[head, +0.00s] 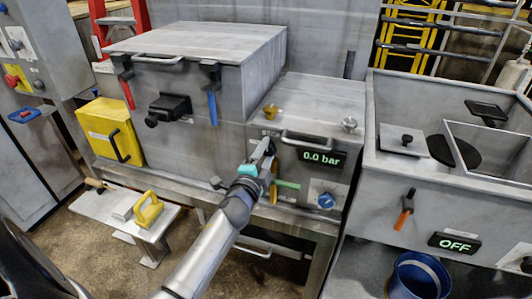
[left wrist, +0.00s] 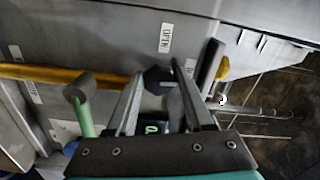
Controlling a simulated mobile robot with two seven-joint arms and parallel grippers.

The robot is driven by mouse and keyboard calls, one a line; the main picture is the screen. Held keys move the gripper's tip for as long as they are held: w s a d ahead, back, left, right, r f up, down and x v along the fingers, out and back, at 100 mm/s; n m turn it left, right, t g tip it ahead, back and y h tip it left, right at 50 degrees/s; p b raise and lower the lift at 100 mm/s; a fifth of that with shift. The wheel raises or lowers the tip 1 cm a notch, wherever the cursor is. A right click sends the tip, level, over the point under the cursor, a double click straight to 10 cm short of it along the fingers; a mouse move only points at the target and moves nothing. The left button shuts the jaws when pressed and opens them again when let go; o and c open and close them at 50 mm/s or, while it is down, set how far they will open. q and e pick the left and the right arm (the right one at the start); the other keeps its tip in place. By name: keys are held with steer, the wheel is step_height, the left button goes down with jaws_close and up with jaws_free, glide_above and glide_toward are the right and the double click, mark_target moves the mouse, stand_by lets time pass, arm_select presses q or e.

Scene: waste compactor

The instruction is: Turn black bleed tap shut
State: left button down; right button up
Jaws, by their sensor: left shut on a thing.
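My left gripper (head: 264,148) reaches the front of the grey unit with the 0.0 bar display. In the left wrist view its two fingers (left wrist: 163,92) stand on either side of the black bleed tap (left wrist: 158,80), whose dark faceted part shows between the tips. The gripper is shut on the tap. In the head view the gripper hides the tap. A yellow pipe (left wrist: 60,75) and a green-handled lever (left wrist: 80,100) are close by; the green lever (head: 287,184) also shows right of the gripper in the head view. My right gripper is not in view.
A curved metal handle (head: 307,139) and the pressure display (head: 322,158) are just right of the gripper. A blue knob (head: 326,201) is lower right. A black-handled lever (left wrist: 211,62) stands close beside one finger. A low bench (head: 110,208) stands at left.

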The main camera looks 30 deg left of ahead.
arm_select(q)
steer(key=shift+m, duration=0.9)
steer(key=shift+c, duration=1.7)
jaws_free()
steer(key=shift+s, duration=0.1)
steer(key=v, duration=1.5)
steer(key=shift+d, duration=0.15)
